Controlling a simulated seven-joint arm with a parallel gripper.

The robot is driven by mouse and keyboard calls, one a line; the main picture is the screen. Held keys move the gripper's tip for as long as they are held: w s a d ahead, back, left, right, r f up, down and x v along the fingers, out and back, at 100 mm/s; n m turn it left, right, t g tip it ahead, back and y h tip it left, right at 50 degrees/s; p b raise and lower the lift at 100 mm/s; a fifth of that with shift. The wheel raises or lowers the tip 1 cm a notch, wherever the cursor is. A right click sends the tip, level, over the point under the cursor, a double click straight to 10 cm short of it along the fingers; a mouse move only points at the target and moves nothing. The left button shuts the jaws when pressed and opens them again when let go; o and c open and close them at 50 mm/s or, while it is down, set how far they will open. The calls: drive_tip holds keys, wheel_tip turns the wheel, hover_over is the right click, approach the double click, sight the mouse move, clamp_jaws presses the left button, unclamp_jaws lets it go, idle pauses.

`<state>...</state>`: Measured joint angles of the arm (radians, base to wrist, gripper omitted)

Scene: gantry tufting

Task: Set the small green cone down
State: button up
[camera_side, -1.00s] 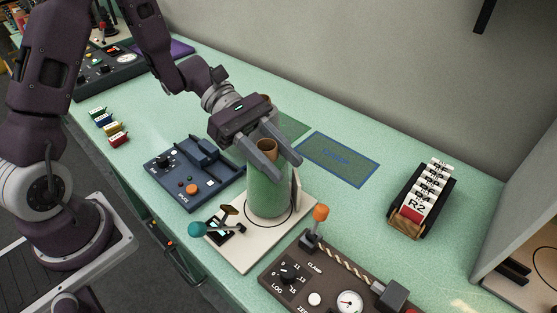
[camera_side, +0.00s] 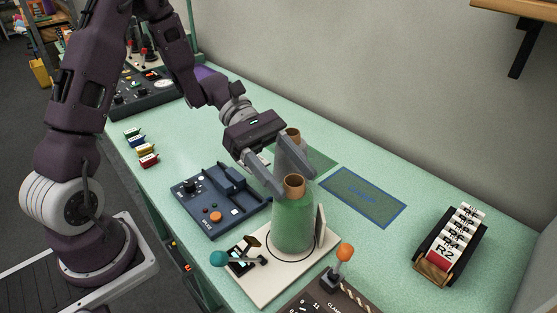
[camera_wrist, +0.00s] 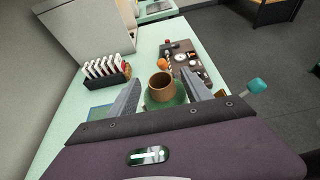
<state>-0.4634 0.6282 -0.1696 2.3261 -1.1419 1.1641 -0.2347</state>
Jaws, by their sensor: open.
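A green cone (camera_side: 293,228) with a brown tube top stands upright on a white board (camera_side: 262,287), inside a black ring outline. In the wrist view the cone's tube (camera_wrist: 160,87) sits between the fingers, with green below it. My gripper (camera_side: 297,184) is open, its fingertips on either side of the tube near the cone's top. I see gaps beside the tube in the wrist view. A second, paler cone (camera_side: 291,158) with a brown top stands behind, partly hidden by my gripper and the front cone.
A lever with a teal knob (camera_side: 218,258) is on the board's left. A blue control box (camera_side: 213,203) stands left, a dark clamp panel (camera_side: 325,296) with an orange knob at front right. A blue-edged mat (camera_side: 364,197) lies empty. A rack of white tags (camera_side: 452,246) stands right.

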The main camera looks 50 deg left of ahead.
drive_tip(key=v, duration=0.7)
drive_tip(key=s+d+r+m+g+y, duration=0.2)
drive_tip(key=s+d+r+m+y, duration=0.1)
drive_tip(key=s+m+y, duration=0.45)
drive_tip(key=s+a+r+m+t+y, duration=0.3)
drive_tip(key=s+m+t+y, duration=0.3)
drive_tip(key=s+m, duration=0.3)
drive_tip(key=shift+s+a+r+m+t, duration=0.4)
drive_tip(key=shift+a+m+t, duration=0.35)
drive_tip(key=shift+a+t, duration=0.1)
